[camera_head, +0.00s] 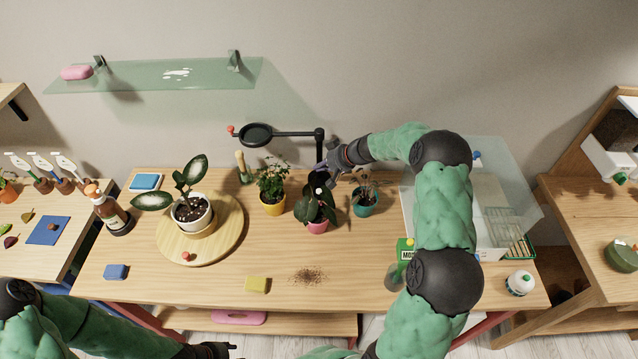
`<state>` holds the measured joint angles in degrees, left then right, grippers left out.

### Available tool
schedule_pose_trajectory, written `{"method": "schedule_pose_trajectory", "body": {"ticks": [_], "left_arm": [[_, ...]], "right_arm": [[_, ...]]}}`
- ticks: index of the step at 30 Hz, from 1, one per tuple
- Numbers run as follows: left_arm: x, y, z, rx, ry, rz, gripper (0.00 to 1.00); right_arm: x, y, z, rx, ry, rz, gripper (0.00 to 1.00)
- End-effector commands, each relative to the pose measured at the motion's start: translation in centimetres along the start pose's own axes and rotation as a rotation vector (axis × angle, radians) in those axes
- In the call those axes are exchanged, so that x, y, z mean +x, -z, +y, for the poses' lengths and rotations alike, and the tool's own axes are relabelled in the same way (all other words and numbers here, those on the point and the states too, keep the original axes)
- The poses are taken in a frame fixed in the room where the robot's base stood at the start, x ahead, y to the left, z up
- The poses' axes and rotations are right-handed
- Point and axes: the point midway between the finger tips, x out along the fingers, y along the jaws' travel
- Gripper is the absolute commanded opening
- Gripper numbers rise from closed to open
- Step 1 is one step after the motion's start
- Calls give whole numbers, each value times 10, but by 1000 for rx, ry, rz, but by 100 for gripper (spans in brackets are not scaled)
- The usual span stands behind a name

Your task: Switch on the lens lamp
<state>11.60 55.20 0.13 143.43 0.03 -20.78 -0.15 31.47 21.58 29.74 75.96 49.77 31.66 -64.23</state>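The lens lamp is a dark round lens head (257,135) on a thin horizontal arm (295,134) from a black post (319,146) at the back of the table. A small red knob (231,129) sits at the left of the lens head. I see no glow from the lamp. My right gripper (322,175) is beside the lower post, above the dark-leaved plant (318,203). Its fingers are small and dark, so I cannot tell if they touch the post or are open. My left gripper (228,348) is low at the bottom edge, partly cut off.
Potted plants stand below the lamp: yellow pot (273,208), teal pot (365,208), and a white pot (192,220) on a wooden turntable (170,238). A yellow sponge (257,284) and spilled soil (308,276) lie in front. A glass shelf (150,76) hangs above.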

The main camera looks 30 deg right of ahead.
Motion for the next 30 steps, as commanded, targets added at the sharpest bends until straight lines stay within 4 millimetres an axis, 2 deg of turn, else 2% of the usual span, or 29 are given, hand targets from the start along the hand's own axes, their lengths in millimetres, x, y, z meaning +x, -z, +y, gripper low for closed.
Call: {"method": "schedule_pose_trajectory", "body": {"ticks": [4,19,30], "left_arm": [[-8,0,3,0,0,-1,40],[-7,0,2,0,0,-1,40],[4,0,-2,0,0,-1,40]], "right_arm": [[-6,0,0,-12,35,-21,0],[-4,-2,1,-14,42,-25,0],[17,-18,15,-13,42,-26,0]]}}
